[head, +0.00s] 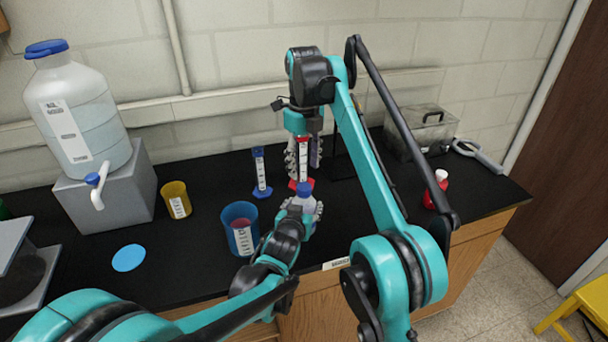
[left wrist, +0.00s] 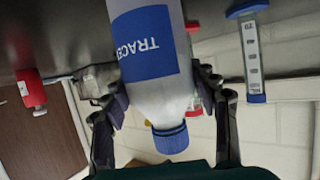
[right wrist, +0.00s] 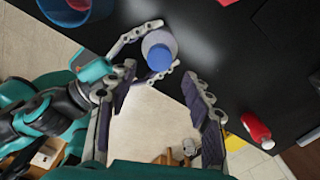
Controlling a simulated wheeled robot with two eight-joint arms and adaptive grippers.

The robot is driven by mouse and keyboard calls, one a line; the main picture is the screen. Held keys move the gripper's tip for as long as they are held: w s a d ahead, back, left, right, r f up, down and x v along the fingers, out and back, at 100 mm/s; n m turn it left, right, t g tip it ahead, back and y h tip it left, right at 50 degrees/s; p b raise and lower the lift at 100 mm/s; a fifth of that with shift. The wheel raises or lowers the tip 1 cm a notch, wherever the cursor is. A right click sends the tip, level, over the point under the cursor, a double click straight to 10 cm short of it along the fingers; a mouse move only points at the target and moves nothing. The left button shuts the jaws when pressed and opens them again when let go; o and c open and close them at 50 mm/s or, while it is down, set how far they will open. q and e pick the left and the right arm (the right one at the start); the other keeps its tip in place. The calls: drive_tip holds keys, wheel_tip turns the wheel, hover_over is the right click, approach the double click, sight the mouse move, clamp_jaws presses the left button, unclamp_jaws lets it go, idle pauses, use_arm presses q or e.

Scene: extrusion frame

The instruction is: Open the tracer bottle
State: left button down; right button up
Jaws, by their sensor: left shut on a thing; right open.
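The tracer bottle is pale, with a blue cap (head: 305,189) in the head view. Its blue label (left wrist: 150,42) and cap (left wrist: 171,138) show in the left wrist view. My left gripper (head: 303,208) is shut around the bottle body, with a finger on each side. The bottle looks upright; I cannot tell whether its base touches the bench. My right gripper (head: 303,158) is open and points down, above and behind the bottle in the head view. In the right wrist view the bottle (right wrist: 158,42) and cap (right wrist: 160,57) lie beyond its spread, empty fingers (right wrist: 158,85).
A red-based cylinder (head: 303,145) stands behind the bottle, near my right gripper. A blue cylinder (head: 260,170), a blue cup (head: 240,228) and a yellow cup (head: 176,198) stand to the left. A red bottle (head: 436,190) stands to the right. The bench front edge is close.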

sight(304, 186)
wheel_tip(304, 186, down, 7)
drive_tip(key=shift+r, duration=0.1)
drive_tip(key=shift+c, duration=0.3)
clamp_jaws()
